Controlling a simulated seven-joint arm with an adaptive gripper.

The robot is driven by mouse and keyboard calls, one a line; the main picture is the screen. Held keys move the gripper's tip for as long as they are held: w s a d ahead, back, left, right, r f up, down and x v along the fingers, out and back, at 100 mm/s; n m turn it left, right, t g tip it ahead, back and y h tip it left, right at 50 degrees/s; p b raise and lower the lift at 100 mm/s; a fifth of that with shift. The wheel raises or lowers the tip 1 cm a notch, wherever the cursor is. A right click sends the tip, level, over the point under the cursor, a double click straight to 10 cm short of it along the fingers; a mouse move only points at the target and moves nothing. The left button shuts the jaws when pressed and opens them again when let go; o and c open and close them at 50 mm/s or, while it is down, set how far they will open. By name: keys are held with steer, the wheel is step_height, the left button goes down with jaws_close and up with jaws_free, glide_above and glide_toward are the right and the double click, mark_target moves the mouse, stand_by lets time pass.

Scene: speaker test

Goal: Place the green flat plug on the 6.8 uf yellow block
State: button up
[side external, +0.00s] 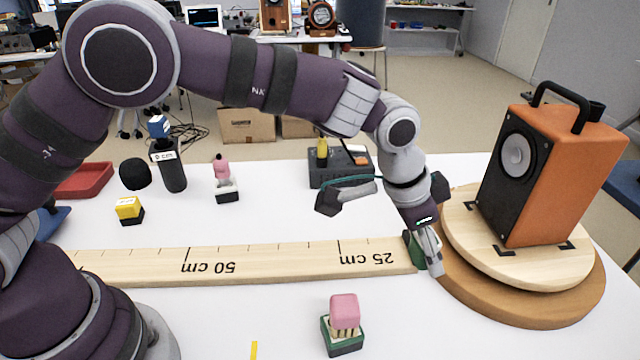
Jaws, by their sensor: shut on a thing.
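My gripper (428,258) points down at the right end of the wooden ruler, beside the round turntable. It is shut on a green piece (411,250), which looks like the green flat plug; the fingers hide part of it. I cannot tell whether the piece touches the table or ruler. A yellow block (128,207) with a white label on top sits on a black base at the left of the table, far from my gripper. Its label is too small to read. Another yellow piece (322,150) stands upright on a dark device at the back.
An orange speaker (567,180) stands on the wooden turntable (520,308) close right of my gripper. The ruler (270,260) crosses the table. A pink block (344,310) on a green base is in front. A dark device (345,176), pink figure (222,172) and microphone-like post (172,172) stand behind.

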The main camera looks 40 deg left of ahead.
steer(key=a+r+n+t+y, duration=0.2)
steer(key=a+n, duration=0.7)
steer(key=a, duration=2.4)
steer(key=r+n+g+y, duration=0.2)
steer(key=n+y, duration=0.2)
steer(key=n, duration=0.3)
glide_above(126, 201)
steer(key=shift+n, duration=0.4)
step_height(126, 201, down, 8)
steer(key=shift+r, duration=0.2)
steer(key=shift+f, duration=0.3)
